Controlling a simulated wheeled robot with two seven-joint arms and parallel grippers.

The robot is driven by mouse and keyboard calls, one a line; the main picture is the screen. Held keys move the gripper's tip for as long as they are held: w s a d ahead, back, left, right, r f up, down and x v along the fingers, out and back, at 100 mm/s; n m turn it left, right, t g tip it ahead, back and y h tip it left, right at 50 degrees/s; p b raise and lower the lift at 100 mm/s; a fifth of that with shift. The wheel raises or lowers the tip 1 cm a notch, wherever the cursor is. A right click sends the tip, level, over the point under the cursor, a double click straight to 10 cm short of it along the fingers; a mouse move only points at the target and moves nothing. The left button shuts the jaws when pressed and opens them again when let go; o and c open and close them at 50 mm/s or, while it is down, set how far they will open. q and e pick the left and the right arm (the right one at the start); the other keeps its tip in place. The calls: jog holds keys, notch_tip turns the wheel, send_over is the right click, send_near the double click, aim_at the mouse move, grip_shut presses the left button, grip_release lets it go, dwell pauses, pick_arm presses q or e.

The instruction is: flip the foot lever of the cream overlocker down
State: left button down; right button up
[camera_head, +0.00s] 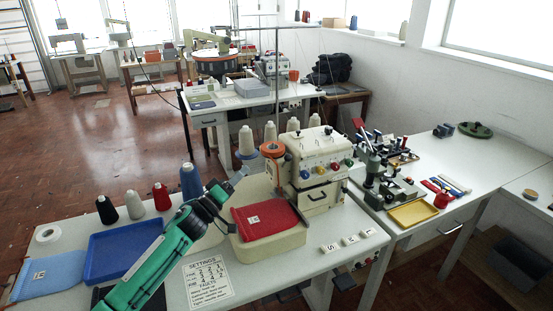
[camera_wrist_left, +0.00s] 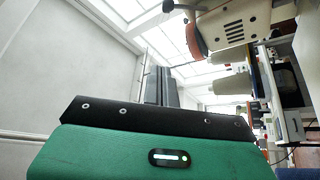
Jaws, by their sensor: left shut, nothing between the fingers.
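The cream overlocker (camera_head: 318,165) stands on the white table, with coloured dials on its front and an orange disc (camera_head: 272,149) at its upper left. Its foot lever cannot be made out clearly. A red cloth (camera_head: 268,221) lies on the cream bed in front of it. My left gripper (camera_head: 241,173) is shut and empty, left of the overlocker and behind the cloth, apart from the machine's body. In the left wrist view the shut fingers (camera_wrist_left: 161,72) point up, with part of the overlocker (camera_wrist_left: 222,26) at upper right. My right gripper is not in view.
A blue tray (camera_head: 125,250), thread cones (camera_head: 190,181) and a settings card (camera_head: 208,278) are on the left of the table. Letter tiles (camera_head: 348,240) lie at its front right. A green machine (camera_head: 376,172) and yellow tray (camera_head: 413,213) stand to the right.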

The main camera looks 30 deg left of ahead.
aim_at(285, 162)
pick_arm(q)
jog(key=w+d+r+p, duration=0.1)
jog(key=w+d+p, duration=0.2)
jog(key=w+d, duration=0.3)
jog(key=shift+w+r, duration=0.2)
jog(key=shift+w, duration=1.7)
jog(key=shift+d, duration=0.1)
jog(key=shift+s+d+f+m+h+b, duration=0.15)
jog(key=shift+m+h+b, duration=0.25)
jog(key=shift+m+b, duration=0.1)
jog(key=shift+s+f+m+h+b, duration=0.1)
jog(key=shift+m+h+b, duration=0.2)
jog(key=shift+m+b, duration=0.1)
